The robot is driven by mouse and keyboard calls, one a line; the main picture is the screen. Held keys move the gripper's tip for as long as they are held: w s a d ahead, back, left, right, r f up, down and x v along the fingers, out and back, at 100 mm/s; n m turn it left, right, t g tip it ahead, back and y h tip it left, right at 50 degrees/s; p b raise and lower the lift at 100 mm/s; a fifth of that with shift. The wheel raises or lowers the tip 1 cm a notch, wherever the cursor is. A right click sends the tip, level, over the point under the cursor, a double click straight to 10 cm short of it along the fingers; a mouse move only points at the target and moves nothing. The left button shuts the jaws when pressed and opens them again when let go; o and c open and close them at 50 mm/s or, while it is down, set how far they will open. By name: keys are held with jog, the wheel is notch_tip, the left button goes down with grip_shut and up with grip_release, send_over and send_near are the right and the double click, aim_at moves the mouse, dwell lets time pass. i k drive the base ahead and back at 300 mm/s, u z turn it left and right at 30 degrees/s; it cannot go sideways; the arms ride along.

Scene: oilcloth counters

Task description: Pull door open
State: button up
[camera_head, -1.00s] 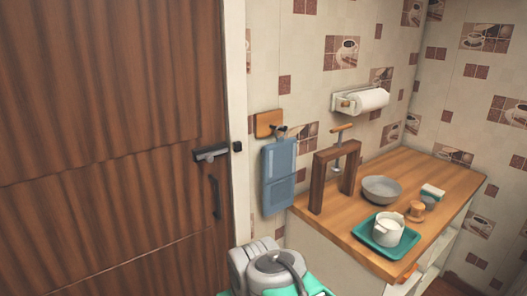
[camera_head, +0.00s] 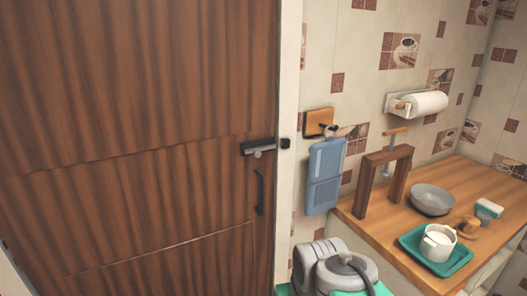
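The brown wooden door (camera_head: 130,120) fills the left half of the head view and looks shut against its pale frame (camera_head: 289,90). A dark latch bar (camera_head: 258,148) sits at its right edge, beside a small black catch (camera_head: 285,143) on the frame. A dark upright pull handle (camera_head: 259,192) is below the latch. A grey and green part of my own arm shows at the bottom, right of the door. My gripper's fingers are not in view.
A wooden counter (camera_head: 358,236) stands to the right, with a wooden press frame (camera_head: 366,190), a grey bowl (camera_head: 432,199) and a teal tray (camera_head: 412,239) bearing a white pot (camera_head: 437,243). A blue board (camera_head: 325,176) and a paper towel roll (camera_head: 424,104) hang on the wall.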

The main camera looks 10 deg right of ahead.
aim_at(127, 127)
jog(key=u, duration=0.3)
jog(key=k, duration=0.4)
jog(key=u, duration=1.1)
jog(key=i, duration=1.2)
jog(key=z, duration=0.45)
